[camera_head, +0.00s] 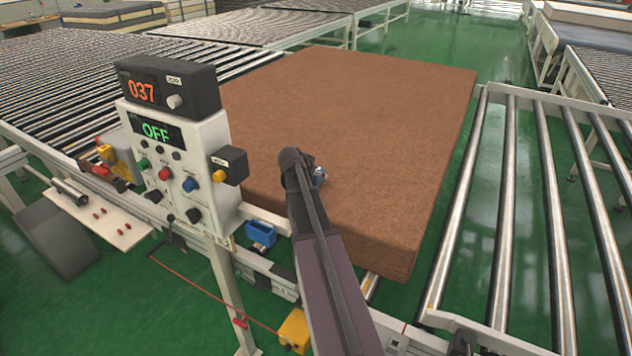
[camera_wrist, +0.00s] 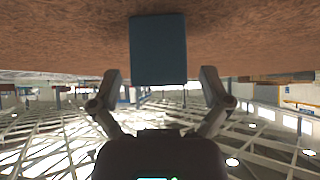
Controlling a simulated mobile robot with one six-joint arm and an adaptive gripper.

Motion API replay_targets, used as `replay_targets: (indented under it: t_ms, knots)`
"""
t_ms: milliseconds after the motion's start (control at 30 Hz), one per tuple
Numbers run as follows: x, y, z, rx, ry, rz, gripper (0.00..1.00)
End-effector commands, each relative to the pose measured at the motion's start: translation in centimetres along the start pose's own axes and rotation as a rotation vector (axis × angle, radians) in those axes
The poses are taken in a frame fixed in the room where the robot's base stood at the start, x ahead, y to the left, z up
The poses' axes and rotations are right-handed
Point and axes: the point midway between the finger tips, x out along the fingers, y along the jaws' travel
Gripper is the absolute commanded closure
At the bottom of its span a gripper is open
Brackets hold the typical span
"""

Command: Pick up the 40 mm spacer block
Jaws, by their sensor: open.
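A dark blue block (camera_wrist: 158,48), which looks like the spacer block, shows in the wrist view against the brown mattress (camera_wrist: 60,40). My gripper (camera_wrist: 160,74) is open, with one finger on each side of the block's near end in the picture. A gap shows between each finger and the block. I cannot tell how deep the block sits between the fingers or what it rests on. In the head view my arm reaches over the front of the mattress (camera_head: 350,110) and hides most of the gripper. A small blue and grey part (camera_head: 319,176) shows beside the arm's end; I cannot tell what it is.
A control box (camera_head: 180,165) reading "037" and "OFF" stands on a post left of my arm. Roller conveyors (camera_head: 550,190) lie on the right, with more at left.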

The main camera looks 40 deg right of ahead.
Motion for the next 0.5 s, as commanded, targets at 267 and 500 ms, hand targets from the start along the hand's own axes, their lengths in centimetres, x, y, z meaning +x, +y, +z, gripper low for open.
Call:
replay_targets:
  t_ms: [267, 500]
  knots:
    - [1.28, -0.04, 0.0, -0.001, 0.001, -0.001, 0.03]
    - [1.21, -0.05, -0.01, -0.001, 0.001, -0.001, 0.03]
